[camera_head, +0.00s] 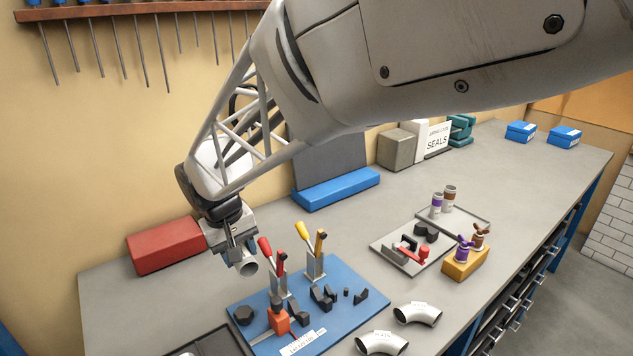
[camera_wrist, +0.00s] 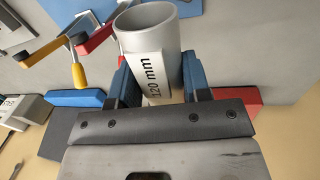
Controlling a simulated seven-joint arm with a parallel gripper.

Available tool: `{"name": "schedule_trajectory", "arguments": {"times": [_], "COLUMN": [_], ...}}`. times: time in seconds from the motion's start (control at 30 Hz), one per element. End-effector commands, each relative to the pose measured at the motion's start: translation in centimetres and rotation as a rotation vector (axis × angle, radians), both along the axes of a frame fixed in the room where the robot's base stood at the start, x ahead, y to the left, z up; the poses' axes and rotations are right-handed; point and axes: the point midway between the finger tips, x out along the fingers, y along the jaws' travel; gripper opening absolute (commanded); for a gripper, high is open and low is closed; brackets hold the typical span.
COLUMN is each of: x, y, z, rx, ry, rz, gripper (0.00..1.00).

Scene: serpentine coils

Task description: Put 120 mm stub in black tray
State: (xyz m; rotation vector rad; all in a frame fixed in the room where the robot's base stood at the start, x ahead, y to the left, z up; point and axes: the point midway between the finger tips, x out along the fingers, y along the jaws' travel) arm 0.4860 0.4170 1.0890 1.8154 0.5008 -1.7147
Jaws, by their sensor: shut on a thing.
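The 120 mm stub (camera_wrist: 150,40) is a short grey open-ended tube with a white "120 mm" label. In the wrist view it stands between the blue fingers of my gripper (camera_wrist: 157,82), which is shut on it. In the head view the stub (camera_head: 248,268) shows as a small round open end under my gripper (camera_head: 238,252), above the bench and left of the blue fixture board. A dark tray (camera_head: 226,343), which looks like the black tray, lies at the bottom edge, below my gripper in the picture. Most of it is cut off.
The blue board (camera_head: 340,270) carries toggle clamps with red (camera_head: 265,250) and yellow (camera_head: 302,231) handles close right of my gripper. A red block (camera_head: 165,247) is left behind it. Two bent pipes (camera_head: 418,313) lie at the front. Small parts trays (camera_head: 385,250) stand right.

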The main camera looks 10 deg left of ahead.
Motion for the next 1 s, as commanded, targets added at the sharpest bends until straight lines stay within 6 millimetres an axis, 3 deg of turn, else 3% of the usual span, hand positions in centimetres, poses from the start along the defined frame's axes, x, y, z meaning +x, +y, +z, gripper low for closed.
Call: {"name": "schedule_trajectory", "arguments": {"times": [0.3,0.5,0.7,1.0], "x": [-8.8,-12.7,-14.4,-14.7], "y": [0.2,-0.3,-0.7,-0.7], "z": [-3.5,-5.2,-6.0,-6.1], "rx": [-0.001,-0.001,0.0,0.001], "ry": [0.001,0.001,0.001,0.001], "rz": [0.056,0.078,0.088,0.089], "gripper": [0.13,0.13,0.13,0.13]}}
